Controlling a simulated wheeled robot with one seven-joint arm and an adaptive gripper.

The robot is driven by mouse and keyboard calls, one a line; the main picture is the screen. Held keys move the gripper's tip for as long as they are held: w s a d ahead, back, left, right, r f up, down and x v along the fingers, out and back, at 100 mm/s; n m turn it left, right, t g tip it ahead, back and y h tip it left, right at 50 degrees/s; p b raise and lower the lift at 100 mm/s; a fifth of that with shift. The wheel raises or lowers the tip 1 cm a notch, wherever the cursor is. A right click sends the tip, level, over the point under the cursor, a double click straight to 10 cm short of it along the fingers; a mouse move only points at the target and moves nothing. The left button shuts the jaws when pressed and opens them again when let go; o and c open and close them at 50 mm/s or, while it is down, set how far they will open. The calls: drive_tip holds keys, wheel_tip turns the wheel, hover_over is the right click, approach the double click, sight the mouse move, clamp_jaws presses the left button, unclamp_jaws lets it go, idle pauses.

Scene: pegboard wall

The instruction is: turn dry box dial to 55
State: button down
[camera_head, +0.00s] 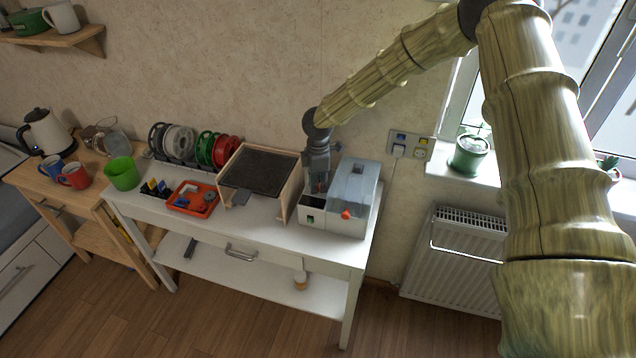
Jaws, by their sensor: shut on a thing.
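The dry box (362,185), a white box with a grey see-through lid, stands at the right end of the white table. A small orange-red knob (347,214) shows on its front right, apart from my gripper. A small dark green panel (310,219) is on its lower front left. My gripper (319,190) points down at the left part of the box, its fingers closed together at the box's top. The dial between the fingers is hidden by them, and its reading cannot be made out.
A wooden-framed box with a dark top (262,168) stands close to the left of my gripper. An orange tray (193,198), filament spools (180,143) and a green cup (122,173) are farther left. Wall sockets (409,146), a potted plant (468,153) and a radiator (455,250) are right.

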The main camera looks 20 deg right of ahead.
drive_tip(key=m+b, duration=0.1)
drive_tip(key=m, duration=0.2)
drive_tip(key=shift+w, duration=0.1)
drive_tip(key=m+b, duration=0.1)
drive_tip(key=m, duration=0.2)
drive_tip(key=shift+m, duration=0.3)
drive_tip(key=m+b, duration=0.1)
drive_tip(key=m, duration=0.4)
drive_tip(key=shift+r, duration=0.1)
drive_tip(key=shift+w, duration=0.1)
idle(0.4)
drive_tip(key=c, duration=1.3)
unclamp_jaws()
drive_tip(key=shift+o, duration=0.2)
wheel_tip(320, 180, up, 12)
